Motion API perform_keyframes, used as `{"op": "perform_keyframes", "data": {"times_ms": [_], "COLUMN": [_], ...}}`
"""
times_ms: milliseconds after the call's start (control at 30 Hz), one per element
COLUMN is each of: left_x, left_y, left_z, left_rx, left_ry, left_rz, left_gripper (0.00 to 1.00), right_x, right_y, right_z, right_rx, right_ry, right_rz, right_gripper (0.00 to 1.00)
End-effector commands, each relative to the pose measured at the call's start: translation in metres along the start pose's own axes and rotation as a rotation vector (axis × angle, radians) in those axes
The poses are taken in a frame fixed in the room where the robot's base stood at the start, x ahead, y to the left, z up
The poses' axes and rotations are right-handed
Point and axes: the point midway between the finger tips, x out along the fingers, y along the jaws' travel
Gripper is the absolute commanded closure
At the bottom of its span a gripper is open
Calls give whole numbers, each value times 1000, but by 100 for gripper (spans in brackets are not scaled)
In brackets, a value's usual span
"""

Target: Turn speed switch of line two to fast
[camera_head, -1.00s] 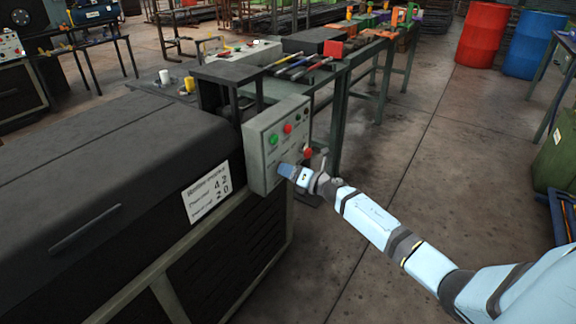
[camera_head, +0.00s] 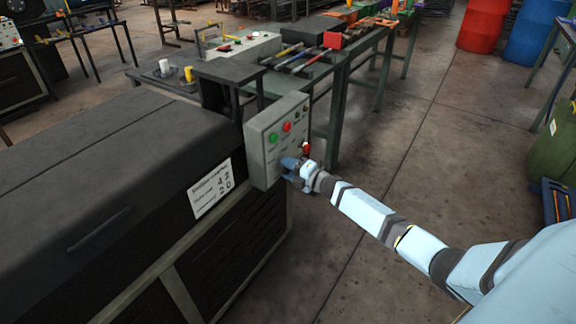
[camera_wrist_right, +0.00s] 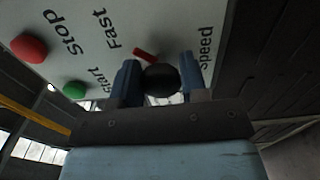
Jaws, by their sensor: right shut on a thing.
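The grey control panel (camera_head: 260,165) stands at the end of the black machine, with a green button (camera_head: 273,138) and a red button (camera_head: 287,126). My right gripper (camera_head: 287,164) is at its lower part; the switch is hidden there. In the right wrist view, the black round speed switch (camera_wrist_right: 160,79) sits between the two blue fingers of the right gripper (camera_wrist_right: 161,80), which is shut on it. A red mark (camera_wrist_right: 145,55) shows beyond the knob, near the word "Fast". The words "Start", "Stop" and "Speed" also show. My left gripper is out of view.
A red knob (camera_head: 306,147) sits on the panel just above my gripper. The black machine (camera_head: 100,185) fills the left, with a white label (camera_head: 215,188). A workbench with tools (camera_head: 290,60) stands behind.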

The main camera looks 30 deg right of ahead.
Motion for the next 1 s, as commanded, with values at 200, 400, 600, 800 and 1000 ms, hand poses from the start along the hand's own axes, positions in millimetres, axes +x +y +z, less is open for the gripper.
{"op": "perform_keyframes", "data": {"times_ms": [200,400,600,800,1000], "left_x": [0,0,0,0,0], "left_y": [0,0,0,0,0], "left_z": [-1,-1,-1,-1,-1], "left_rx": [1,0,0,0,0], "left_ry": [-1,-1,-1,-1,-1], "left_rz": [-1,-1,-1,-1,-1], "left_gripper": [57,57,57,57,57], "right_x": [0,0,0,0,-2], "right_y": [0,0,0,0,0], "right_z": [0,0,0,0,0], "right_rx": [31,36,35,34,34], "right_ry": [0,0,0,0,0], "right_rz": [0,1,0,0,0], "right_gripper": [83,83,57,36,36]}}
